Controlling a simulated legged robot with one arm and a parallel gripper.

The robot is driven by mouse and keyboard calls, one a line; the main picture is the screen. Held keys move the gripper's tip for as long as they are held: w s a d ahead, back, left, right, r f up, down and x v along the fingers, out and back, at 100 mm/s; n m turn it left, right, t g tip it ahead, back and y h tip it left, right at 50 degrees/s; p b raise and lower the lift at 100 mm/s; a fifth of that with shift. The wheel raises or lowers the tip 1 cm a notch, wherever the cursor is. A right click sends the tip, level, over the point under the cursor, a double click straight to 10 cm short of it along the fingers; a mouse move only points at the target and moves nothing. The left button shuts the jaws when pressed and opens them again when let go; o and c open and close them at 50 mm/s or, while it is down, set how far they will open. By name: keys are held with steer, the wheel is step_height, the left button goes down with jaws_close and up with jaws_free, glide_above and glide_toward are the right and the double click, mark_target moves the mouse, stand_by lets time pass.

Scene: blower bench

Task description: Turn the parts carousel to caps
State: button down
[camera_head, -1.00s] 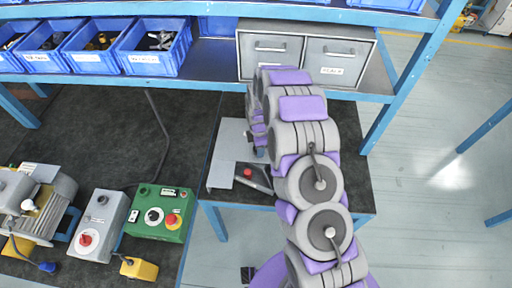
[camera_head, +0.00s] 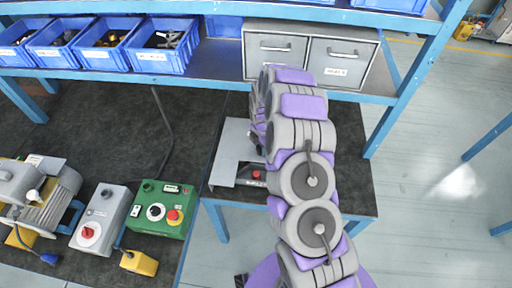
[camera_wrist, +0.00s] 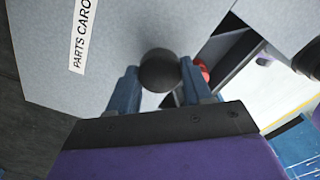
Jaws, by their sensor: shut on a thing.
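The parts carousel (camera_wrist: 115,45) is a grey plate-like body with a white label reading "PARTS CARO…" in the wrist view. It also shows in the head view (camera_head: 229,150) on a small dark-topped table, partly hidden by my arm. A round black knob (camera_wrist: 158,71) sits between the blue fingers of my gripper (camera_wrist: 159,88), which is shut on it. A red button (camera_wrist: 202,70) is just right of the fingers, and it shows in the head view (camera_head: 256,174). I cannot read any position marking for caps. In the head view my arm hides the gripper.
Blue bins (camera_head: 163,45) and grey drawers (camera_head: 310,55) stand on the shelf above. A green control box (camera_head: 161,208) with a red-and-yellow button, a grey box (camera_head: 100,218) and a motor (camera_head: 45,200) lie on the bench at left. Open floor is at right.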

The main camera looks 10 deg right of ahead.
steer(key=shift+w+r, duration=0.1)
steer(key=shift+w, duration=0.05)
steer(key=c, duration=0.9)
jaws_free()
steer(key=o, duration=0.4)
steer(key=shift+d, duration=0.1)
step_height(320, 180, up, 17)
steer(key=shift+r+p, duration=0.1)
steer(key=shift+p, duration=0.55)
